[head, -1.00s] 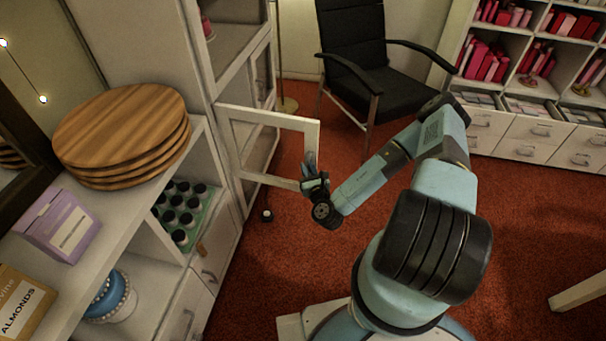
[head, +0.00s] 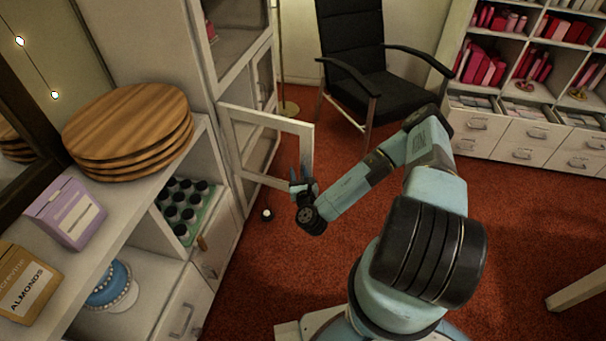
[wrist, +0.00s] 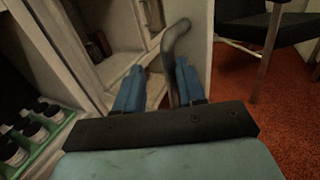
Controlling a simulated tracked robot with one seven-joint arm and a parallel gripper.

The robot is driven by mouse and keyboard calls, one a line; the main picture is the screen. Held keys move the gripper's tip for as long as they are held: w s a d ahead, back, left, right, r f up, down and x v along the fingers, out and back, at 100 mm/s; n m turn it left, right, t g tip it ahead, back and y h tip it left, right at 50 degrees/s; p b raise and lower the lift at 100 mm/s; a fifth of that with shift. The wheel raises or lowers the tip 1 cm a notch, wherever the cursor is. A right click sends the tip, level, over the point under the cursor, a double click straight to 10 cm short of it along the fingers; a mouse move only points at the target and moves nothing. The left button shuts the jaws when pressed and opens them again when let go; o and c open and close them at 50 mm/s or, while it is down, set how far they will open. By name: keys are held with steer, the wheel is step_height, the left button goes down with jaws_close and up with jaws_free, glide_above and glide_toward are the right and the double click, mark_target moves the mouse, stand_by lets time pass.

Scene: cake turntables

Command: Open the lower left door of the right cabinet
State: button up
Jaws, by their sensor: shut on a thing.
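The white cabinet (head: 203,75) stands at the back left in the head view. Its lower left door (head: 224,160), a white frame around a pane, stands swung out from the cabinet over the red floor. My gripper (head: 303,182) is at the free edge of this door. In the wrist view, the blue fingers of my gripper (wrist: 158,88) lie on either side of the dark curved door handle (wrist: 172,45). The gripper is shut on this handle. The fingers' exact contact with it is hard to make out.
A black armchair (head: 350,45) stands behind the door. A low white shelf unit (head: 140,215) with stacked wooden boards (head: 130,125) and a tray of dark-capped jars (head: 215,208) is at left. Red carpet (head: 400,255) is open on the right.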

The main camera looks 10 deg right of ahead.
steer(key=shift+o, duration=1.1)
steer(key=shift+d, duration=0.1)
steer(key=shift+s+d, duration=0.1)
steer(key=s, duration=1.3)
steer(key=shift+s+a, duration=0.2)
steer(key=shift+s, duration=0.1)
steer(key=shift+f, duration=0.1)
